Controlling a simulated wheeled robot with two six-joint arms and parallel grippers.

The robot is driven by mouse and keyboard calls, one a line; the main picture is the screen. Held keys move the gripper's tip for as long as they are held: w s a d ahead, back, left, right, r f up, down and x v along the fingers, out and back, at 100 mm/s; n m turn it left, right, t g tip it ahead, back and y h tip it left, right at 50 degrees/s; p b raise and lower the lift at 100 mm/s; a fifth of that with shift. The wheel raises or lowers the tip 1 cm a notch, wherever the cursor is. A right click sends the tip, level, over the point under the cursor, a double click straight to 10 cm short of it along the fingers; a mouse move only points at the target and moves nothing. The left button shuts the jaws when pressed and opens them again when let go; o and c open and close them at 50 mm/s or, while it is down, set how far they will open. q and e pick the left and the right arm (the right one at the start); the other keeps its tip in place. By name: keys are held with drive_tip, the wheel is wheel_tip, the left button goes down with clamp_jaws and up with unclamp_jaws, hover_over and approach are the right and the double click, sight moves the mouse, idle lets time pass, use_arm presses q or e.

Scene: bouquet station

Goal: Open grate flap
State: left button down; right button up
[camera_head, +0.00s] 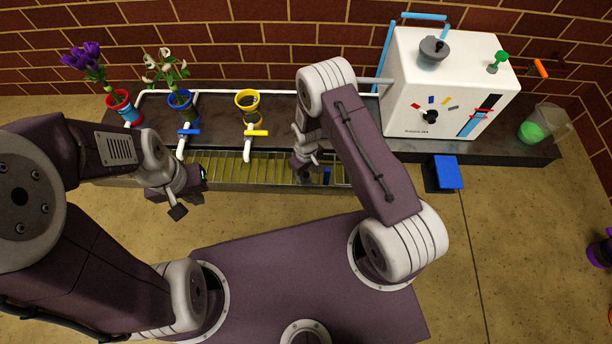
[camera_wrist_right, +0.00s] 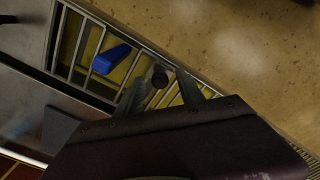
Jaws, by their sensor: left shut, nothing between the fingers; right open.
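The metal grate (camera_head: 235,168) is set along the front of the dark counter, with yellow showing under its bars. It lies flat, as far as I can see. My right gripper (camera_head: 304,163) is over the grate, just left of the blue tab, open and empty. In the right wrist view my right gripper (camera_wrist_right: 130,104) partly hides the grate bars (camera_wrist_right: 84,62). My left gripper (camera_head: 188,196) is shut and empty, in front of the grate's left end.
Blue (camera_head: 189,131) and yellow (camera_head: 257,133) tap handles stand behind the grate. Red, blue and yellow pots line the back left, two with flowers. A white machine (camera_head: 440,85) stands right, with a blue block (camera_head: 447,172) before it.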

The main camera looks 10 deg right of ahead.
drive_tip(key=shift+r, duration=0.1)
clamp_jaws()
idle(1.3)
